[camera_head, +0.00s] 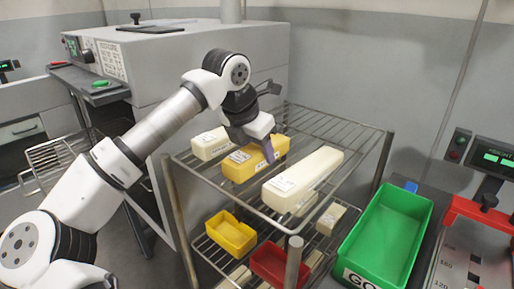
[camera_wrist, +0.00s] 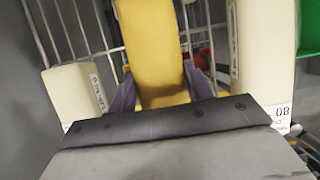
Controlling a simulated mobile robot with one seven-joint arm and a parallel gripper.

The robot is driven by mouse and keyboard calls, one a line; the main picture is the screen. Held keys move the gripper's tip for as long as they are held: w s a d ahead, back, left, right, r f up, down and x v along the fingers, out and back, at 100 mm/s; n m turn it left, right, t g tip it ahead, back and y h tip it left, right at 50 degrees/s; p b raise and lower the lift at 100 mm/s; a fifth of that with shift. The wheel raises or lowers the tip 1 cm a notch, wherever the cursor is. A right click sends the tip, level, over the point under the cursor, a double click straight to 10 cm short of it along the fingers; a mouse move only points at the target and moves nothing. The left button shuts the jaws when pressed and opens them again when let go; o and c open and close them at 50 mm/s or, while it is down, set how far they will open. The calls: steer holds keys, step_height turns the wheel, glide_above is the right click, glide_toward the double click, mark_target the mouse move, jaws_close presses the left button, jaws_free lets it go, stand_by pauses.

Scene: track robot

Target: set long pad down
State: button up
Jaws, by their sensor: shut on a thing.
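A yellow pad (camera_head: 243,167) with a white label lies lengthwise at the top shelf of a wire rack (camera_head: 345,126). My gripper (camera_head: 266,150) reaches down over it from above. In the wrist view the yellow pad (camera_wrist: 150,40) runs between the two purple-grey fingers of my gripper (camera_wrist: 160,88), which are shut on its sides. I cannot tell whether its underside touches the wires. A longer cream pad (camera_head: 308,172) lies to its right on the same shelf, and a shorter cream pad (camera_head: 210,143) lies to its left.
The lower shelf holds a yellow bin (camera_head: 231,233), a red bin (camera_head: 268,262) and cream blocks (camera_head: 331,217). A green bin (camera_head: 392,235) stands right of the rack. A grey machine (camera_head: 160,60) stands behind at left. Bare wires show at the top shelf's back right.

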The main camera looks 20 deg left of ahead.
steer(key=shift+f, duration=0.2)
steer(key=o, duration=1)
steer(key=shift+r, duration=0.1)
